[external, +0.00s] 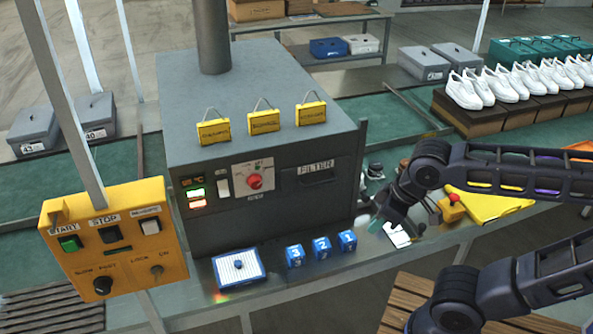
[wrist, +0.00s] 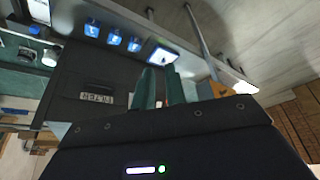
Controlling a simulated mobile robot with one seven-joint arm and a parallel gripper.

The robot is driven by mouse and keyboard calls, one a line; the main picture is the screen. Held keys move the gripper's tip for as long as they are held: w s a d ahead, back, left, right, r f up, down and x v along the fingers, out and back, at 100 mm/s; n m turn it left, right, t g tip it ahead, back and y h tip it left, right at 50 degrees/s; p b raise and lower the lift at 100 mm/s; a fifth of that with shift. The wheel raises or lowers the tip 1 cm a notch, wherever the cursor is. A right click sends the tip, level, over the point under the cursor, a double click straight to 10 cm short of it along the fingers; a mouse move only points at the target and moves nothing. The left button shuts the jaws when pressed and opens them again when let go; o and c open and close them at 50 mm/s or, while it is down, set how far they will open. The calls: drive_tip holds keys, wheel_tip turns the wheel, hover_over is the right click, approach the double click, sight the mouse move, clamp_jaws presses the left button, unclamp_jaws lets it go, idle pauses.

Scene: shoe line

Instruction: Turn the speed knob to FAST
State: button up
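The yellow control box (external: 115,245) hangs on a post at the left of the external view. Its speed knob (external: 103,287) is black and round, under the SLOW and FAST labels; its pointer is too small to read. A small part of the box (wrist: 219,89) shows beside my gripper in the wrist view; the knob is hidden there. My gripper (external: 377,226) is far right of the box, over the bench's front. Its two teal fingers (wrist: 160,88) stand a little apart, with nothing seen held between them.
A grey machine (external: 200,120) with a red dial (external: 255,182) stands between my gripper and the box. Blue numbered blocks (external: 321,248) and a blue-white tray (external: 238,270) lie along the bench front. Shoes (external: 515,80) and a yellow tray (external: 490,208) are at right.

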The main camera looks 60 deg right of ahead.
drive_tip(key=o, duration=0.9)
wheel_tip(320, 180, up, 5)
drive_tip(key=shift+r, duration=0.15)
drive_tip(key=w+r+n+g+h, duration=0.1)
drive_tip(key=w+r+n+h, duration=0.15)
drive_tip(key=w, duration=0.35)
drive_tip(key=w+r+n+h, duration=0.1)
drive_tip(key=w+r+n, duration=0.1)
drive_tip(key=w+n, duration=0.35)
drive_tip(key=w+a+r+n+h, duration=0.1)
drive_tip(key=w+a+n+h, duration=0.3)
drive_tip(key=w, duration=0.7)
drive_tip(key=w+a+r+n+h, duration=0.1)
drive_tip(key=w+a+n, duration=0.35)
drive_tip(key=w, duration=0.75)
drive_tip(key=w+a+f+n+t+h, duration=0.1)
drive_tip(key=w+a+f+n+t, duration=0.25)
drive_tip(key=a, duration=0.85)
drive_tip(key=w+a+f+n+t+h, duration=0.15)
drive_tip(key=w+a+n+t, duration=0.35)
drive_tip(key=a, duration=0.7)
drive_tip(key=w+a+f+n+t+h, duration=0.15)
drive_tip(key=w+a, duration=0.45)
drive_tip(key=a, duration=0.6)
approach(103, 291)
drive_tip(key=shift+n+g, duration=0.25)
drive_tip(key=shift+g, duration=0.15)
drive_tip(key=x, duration=0.9)
drive_tip(key=shift+w+r, duration=0.25)
